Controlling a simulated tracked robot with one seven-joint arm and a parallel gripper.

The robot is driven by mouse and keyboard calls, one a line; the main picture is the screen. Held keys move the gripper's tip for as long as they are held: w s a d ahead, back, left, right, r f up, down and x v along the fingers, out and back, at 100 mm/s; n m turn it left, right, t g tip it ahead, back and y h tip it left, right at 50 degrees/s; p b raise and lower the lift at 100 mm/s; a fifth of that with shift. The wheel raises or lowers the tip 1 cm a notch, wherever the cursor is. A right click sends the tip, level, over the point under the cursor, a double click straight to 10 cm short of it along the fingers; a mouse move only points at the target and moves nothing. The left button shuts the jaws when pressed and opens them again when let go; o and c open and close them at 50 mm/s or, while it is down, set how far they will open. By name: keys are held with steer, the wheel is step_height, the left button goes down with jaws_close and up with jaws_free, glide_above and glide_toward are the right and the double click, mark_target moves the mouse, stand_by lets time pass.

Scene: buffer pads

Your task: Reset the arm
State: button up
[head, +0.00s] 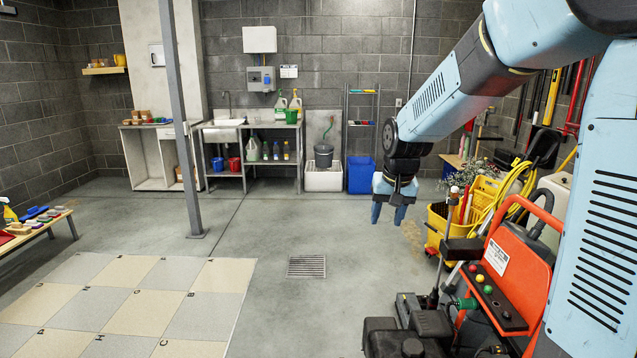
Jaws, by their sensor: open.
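My arm reaches in from the right edge of the head view, in light blue and black. My gripper (389,214) hangs at its end with the fingertips pointing down. The fingers are apart and nothing shows between them. It is over the grey floor in the middle right, left of the yellow mop bucket (437,228), and touches nothing that I can see.
An orange machine (517,275) stands close at the lower right, below my arm. A checkered mat (180,285) lies at the lower left, beside a low bench (38,232) with pads. A grey post (180,130) stands left of centre. The middle floor is clear around a drain (307,266).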

steer(key=s+d+r, duration=0.2)
steer(key=s, duration=0.6)
steer(key=s+d+r+t, duration=0.1)
steer(key=s+d+r, duration=0.1)
steer(key=s, duration=0.7)
steer(key=s+d+r+t, duration=0.1)
steer(key=s+d+r, duration=0.2)
steer(key=s, duration=0.6)
steer(key=shift+r+n+h, duration=0.3)
steer(key=shift+r, duration=0.2)
steer(key=shift+s+d, duration=0.1)
steer(key=shift+c, duration=0.5)
